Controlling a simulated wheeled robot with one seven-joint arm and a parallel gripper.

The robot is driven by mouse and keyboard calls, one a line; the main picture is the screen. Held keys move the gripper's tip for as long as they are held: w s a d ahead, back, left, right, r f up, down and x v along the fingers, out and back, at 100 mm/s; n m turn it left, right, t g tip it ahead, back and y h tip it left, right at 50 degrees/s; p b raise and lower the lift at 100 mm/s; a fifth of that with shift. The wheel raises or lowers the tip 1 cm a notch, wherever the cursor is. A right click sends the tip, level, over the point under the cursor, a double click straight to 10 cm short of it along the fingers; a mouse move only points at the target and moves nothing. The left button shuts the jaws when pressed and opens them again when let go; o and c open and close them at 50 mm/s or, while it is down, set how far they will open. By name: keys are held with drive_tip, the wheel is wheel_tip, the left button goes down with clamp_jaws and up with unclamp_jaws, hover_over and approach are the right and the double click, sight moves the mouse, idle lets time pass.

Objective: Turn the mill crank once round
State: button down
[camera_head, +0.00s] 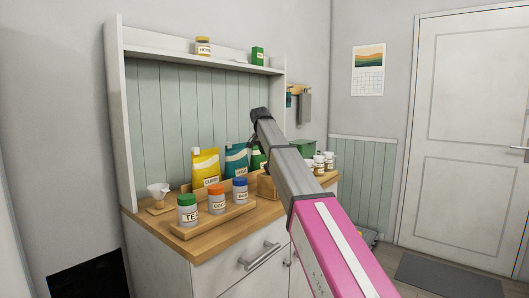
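I cannot make out a mill or its crank for certain. A wooden block (266,187) stands on the worktop, partly hidden behind my arm, and I cannot tell if it is part of a mill. A green box-like thing (303,148) shows just right of my arm; no crank can be seen on it. My arm reaches from the lower right up over the counter. My gripper (259,113) is at its dark far end, in front of the panelled back and above the bags. Its fingers are too small and turned away to read.
On the wooden worktop (225,232) stand a tray (183,235) with several labelled jars, yellow (205,166) and teal (236,160) bags, and a white cup-like thing (158,189). Small jars (319,165) stand at right. A shelf (190,56) runs above. Floor at right holds a mat (450,277).

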drive_tip(key=shift+w+d+m, duration=0.1)
drive_tip(key=shift+d+m, duration=0.1)
drive_tip(key=shift+m, duration=0.3)
drive_tip(key=c, duration=0.8)
unclamp_jaws()
drive_tip(key=v, duration=1)
drive_tip(key=shift+a+r, duration=0.2)
drive_tip(key=shift+r, duration=0.2)
